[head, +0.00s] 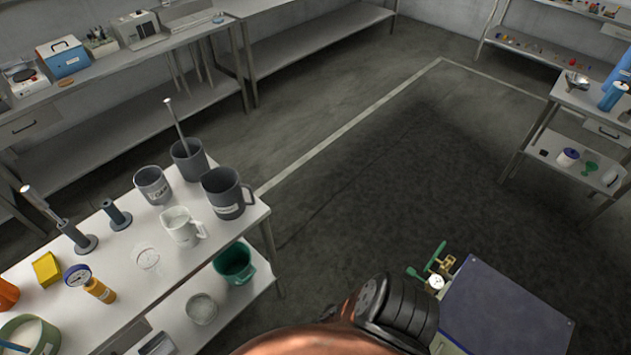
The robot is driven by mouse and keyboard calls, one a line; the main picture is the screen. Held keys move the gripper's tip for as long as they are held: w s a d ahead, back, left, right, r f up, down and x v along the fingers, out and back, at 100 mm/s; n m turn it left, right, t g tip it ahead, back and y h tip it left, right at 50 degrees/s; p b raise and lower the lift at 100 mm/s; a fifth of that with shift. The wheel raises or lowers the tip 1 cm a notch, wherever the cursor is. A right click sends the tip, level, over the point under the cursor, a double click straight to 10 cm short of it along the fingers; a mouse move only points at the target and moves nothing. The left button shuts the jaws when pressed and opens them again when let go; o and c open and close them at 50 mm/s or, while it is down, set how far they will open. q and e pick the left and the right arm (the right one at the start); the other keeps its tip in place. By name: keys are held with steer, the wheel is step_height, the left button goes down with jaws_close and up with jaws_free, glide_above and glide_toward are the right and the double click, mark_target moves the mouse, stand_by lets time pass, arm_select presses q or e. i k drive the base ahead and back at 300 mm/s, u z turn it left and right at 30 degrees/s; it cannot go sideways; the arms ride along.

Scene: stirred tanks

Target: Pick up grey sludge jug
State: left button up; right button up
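A dark grey jug (226,194) with a handle on its right and a white label stands upright at the right end of the white table. A lighter grey vessel (153,186), also labelled, stands to its left. The labels are too small to read surely, so I cannot tell which one is marked sludge. A white jug (182,227) stands just in front of the dark grey jug. Neither of my grippers shows in the head view. A copper and black part of my own body fills the bottom middle.
A dark grey container (188,160) with a rod stands behind the jugs. Stands (75,238), a yellow box (46,269) and a gauge (98,290) occupy the table's left. A green bucket (235,264) sits on the lower shelf.

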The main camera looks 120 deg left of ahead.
mark_target(222, 187)
steer(key=u, duration=4.65)
